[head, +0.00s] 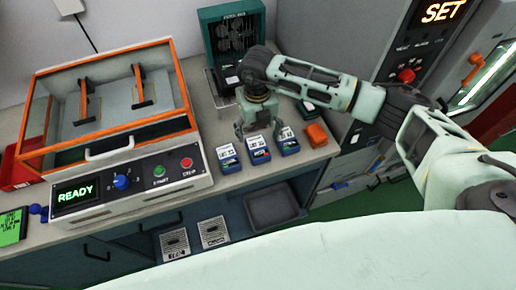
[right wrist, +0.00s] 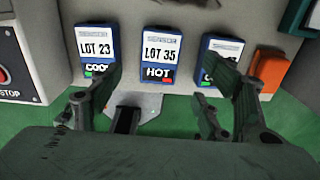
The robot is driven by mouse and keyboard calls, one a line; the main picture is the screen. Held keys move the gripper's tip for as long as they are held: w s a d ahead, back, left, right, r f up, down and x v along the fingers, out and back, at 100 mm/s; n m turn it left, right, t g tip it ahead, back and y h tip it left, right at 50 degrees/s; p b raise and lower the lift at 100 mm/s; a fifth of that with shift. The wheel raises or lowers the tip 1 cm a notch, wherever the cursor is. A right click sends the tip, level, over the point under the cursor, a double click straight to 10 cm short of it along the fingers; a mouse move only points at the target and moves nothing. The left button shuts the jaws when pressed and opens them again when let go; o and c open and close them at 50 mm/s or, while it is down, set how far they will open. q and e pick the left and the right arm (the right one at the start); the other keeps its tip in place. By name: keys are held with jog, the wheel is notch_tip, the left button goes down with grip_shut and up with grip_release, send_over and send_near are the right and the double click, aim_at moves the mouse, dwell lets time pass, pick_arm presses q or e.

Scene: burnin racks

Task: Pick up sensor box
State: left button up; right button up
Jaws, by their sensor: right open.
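Three blue boxes with white labels stand in a row on the counter. In the right wrist view the left box (right wrist: 95,48) reads LOT 23, the middle box (right wrist: 160,55) reads LOT 35 and HOT, and the right box (right wrist: 218,52) is partly hidden by a finger. In the head view they are the left box (head: 228,158), the middle box (head: 257,151) and the right box (head: 287,142). My right gripper (head: 258,128) is open and empty just behind and above the row. In the right wrist view its fingers (right wrist: 170,88) straddle the middle box's picture position. My left gripper is out of view.
An orange block (head: 316,135) stands right of the row. A test chamber (head: 110,105) with an orange-framed lid and READY panel (head: 75,194) fills the counter's left. A green fan unit (head: 234,30) stands behind. A grey bin (head: 272,208) sits below the counter.

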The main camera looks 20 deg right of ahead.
aim_at(258, 147)
jog(key=f+p, duration=0.1)
jog(key=f, duration=0.2)
jog(key=f+p, duration=0.2)
jog(key=f, duration=0.1)
jog(key=shift+s+f, duration=0.2)
jog(key=shift+f, duration=0.4)
jog(key=shift+c, duration=0.2)
jog(key=shift+w, duration=0.1)
jog(key=c, duration=1.3)
